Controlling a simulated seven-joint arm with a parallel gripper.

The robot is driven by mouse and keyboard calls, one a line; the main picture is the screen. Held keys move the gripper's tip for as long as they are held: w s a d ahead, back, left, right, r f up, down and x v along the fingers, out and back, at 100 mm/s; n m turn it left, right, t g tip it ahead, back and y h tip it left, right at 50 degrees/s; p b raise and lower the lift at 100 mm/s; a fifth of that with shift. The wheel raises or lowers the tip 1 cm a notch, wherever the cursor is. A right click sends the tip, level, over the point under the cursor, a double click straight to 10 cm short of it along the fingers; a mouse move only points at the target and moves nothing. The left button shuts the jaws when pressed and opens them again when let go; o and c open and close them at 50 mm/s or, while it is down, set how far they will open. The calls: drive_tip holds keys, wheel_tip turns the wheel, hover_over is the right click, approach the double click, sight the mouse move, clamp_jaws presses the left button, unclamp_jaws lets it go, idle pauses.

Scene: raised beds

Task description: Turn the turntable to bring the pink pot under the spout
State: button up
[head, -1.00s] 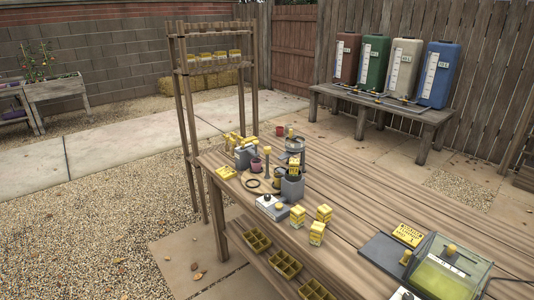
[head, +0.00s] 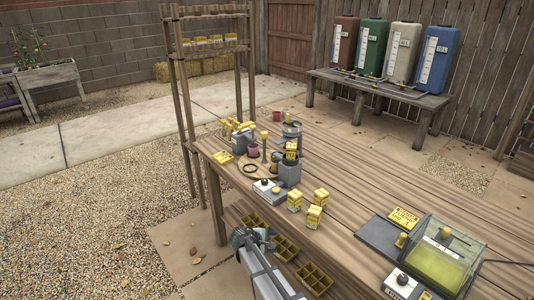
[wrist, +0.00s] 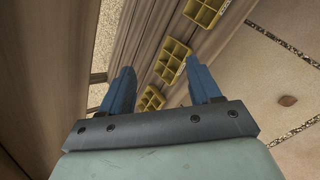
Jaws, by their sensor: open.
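The small pink pot (head: 253,151) stands on the far left part of the workbench, on or beside the round wooden turntable (head: 265,172). A black ring lies at the turntable's left side. A grey block with a yellow label (head: 290,172) partly hides the turntable's right side. I cannot make out the spout clearly among the gear there. My gripper (head: 253,237) is low at the bench's front side, well apart from the turntable. In the wrist view its blue fingers (wrist: 160,80) are spread with nothing between them.
Yellow divided trays (head: 286,249) sit on the lower shelf close to my gripper. Several yellow boxes (head: 314,216) and a switch box (head: 268,190) stand in front of the turntable. A clear-lidded case (head: 435,255) is at the right.

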sight(267, 133)
drive_tip(key=w+a+r+n+t, duration=0.3)
drive_tip(key=w+a+r, duration=0.2)
drive_tip(key=a+r, duration=0.45)
drive_tip(key=w+a+r+n+t, duration=0.25)
drive_tip(key=w+a+r, duration=0.25)
drive_tip(key=a+r, duration=0.4)
drive_tip(key=w+d+r+n+t+h, duration=0.1)
drive_tip(key=w+d+r+n+t, duration=0.1)
drive_tip(key=w+d+r+n, duration=0.35)
drive_tip(key=w+d+r+n+t+h, duration=0.1)
drive_tip(key=w+d+r+n+t, duration=0.15)
drive_tip(key=w+r, duration=0.6)
drive_tip(key=shift+n+g, duration=0.25)
drive_tip(key=shift+g, duration=0.25)
drive_tip(key=x, duration=0.7)
drive_tip(key=r+x, duration=0.1)
drive_tip(key=x, duration=0.3)
drive_tip(key=shift+d, duration=0.15)
drive_tip(key=shift+c, duration=0.3)
drive_tip(key=c, duration=0.9)
